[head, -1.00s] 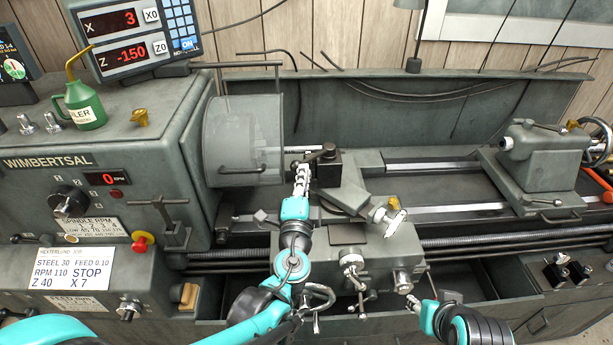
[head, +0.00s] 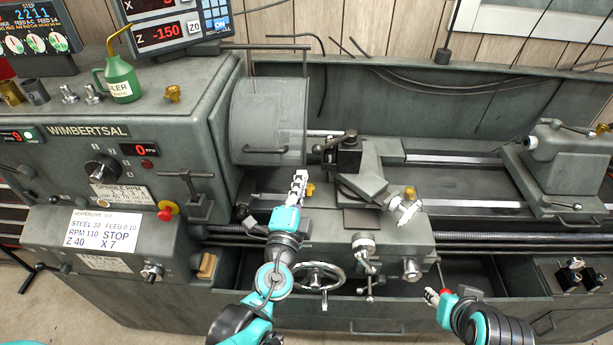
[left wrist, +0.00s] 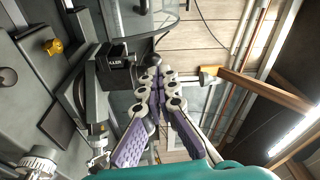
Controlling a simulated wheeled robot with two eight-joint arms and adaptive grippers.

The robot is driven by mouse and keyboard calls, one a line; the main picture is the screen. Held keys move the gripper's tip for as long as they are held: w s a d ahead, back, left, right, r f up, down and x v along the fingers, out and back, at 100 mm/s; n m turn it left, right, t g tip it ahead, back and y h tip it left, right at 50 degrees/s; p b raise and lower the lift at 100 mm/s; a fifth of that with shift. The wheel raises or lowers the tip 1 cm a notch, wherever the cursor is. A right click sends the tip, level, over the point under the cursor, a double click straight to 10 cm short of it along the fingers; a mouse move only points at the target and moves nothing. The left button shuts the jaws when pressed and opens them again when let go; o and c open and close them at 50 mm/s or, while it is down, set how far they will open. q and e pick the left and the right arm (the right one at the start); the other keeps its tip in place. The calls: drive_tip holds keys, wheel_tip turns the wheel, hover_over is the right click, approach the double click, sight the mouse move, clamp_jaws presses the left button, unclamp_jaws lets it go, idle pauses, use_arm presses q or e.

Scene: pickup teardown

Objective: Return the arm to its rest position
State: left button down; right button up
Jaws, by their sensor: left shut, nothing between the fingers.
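My left arm reaches up in the head view, with its left gripper (head: 299,181) in front of the lathe carriage, left of and below the tool post (head: 343,155). The gripper's fingers are together with nothing between them; they also show shut in the left wrist view (left wrist: 160,76). My right gripper (head: 431,294) is low on the right, in front of the lathe bed and small in the picture. Whether its fingers are open cannot be told.
The grey chuck guard (head: 268,120) is behind and left of my left gripper. The carriage handwheel (head: 320,278) and the cross-slide handle (head: 365,245) are close to the right of my left arm. The tailstock (head: 560,155) stands far right.

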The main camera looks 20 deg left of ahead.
use_arm(q)
drive_tip(key=shift+d, duration=0.15)
drive_tip(key=s+a+f+n+g+y+b, duration=0.2)
drive_tip(key=s+a+f+n+g+y, duration=0.3)
drive_tip(key=a+n, duration=0.45)
drive_tip(key=s+d+f+n+g+h+b, duration=0.1)
drive_tip(key=s+d+f+n+g+h, duration=0.4)
drive_tip(key=s+d+f+g+h, duration=0.1)
drive_tip(key=s+d+f+h, duration=0.1)
drive_tip(key=s+d+f, duration=0.1)
drive_tip(key=d+f, duration=0.1)
drive_tip(key=shift+s+d+g, duration=0.15)
drive_tip(key=shift+d+g, duration=0.1)
drive_tip(key=shift+g, duration=0.05)
idle(0.4)
